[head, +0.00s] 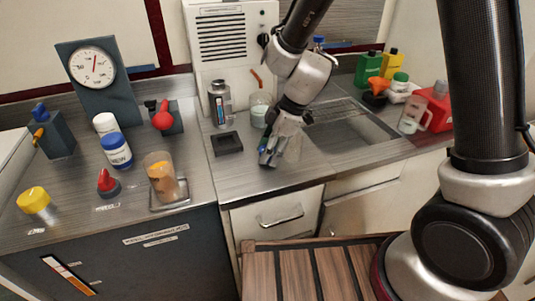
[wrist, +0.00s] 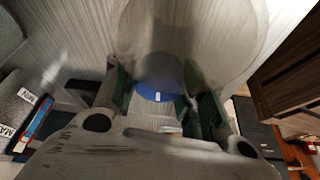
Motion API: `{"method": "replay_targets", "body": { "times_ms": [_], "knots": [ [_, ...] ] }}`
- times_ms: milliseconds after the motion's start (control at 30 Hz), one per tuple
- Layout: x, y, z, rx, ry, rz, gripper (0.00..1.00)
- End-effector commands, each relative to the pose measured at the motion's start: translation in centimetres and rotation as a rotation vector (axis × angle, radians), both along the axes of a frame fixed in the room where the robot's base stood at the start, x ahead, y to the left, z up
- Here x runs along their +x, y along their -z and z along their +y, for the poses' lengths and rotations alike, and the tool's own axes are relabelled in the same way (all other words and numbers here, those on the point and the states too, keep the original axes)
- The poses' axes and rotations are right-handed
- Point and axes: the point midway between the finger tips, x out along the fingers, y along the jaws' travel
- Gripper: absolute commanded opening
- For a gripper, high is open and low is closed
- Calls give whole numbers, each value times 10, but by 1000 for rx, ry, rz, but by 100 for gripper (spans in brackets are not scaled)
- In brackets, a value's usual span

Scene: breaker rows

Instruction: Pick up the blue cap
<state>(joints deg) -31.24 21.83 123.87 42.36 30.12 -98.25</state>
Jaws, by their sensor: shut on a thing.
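Only part of the cap shows; the fingers and a pale translucent vessel hide the rest.
A dark square tray (head: 227,143) lies left of my gripper, with a grey bottle (head: 220,100) and a glass with a straw (head: 259,110) behind. A white jar with a blue lid (head: 117,155) stands on the left counter. The sink (head: 345,122) is to the right.

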Motion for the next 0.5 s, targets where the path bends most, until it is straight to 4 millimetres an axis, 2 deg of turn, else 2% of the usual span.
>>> {"method": "replay_targets", "body": {
  "times_ms": [267, 367, 500],
  "knots": [
    [0, -5, 0, 1, -1, -2, 21],
    [1, -20, 1, 3, -2, -4, 21],
    [1, -51, 0, 2, -2, -5, 21]
  ]
}}
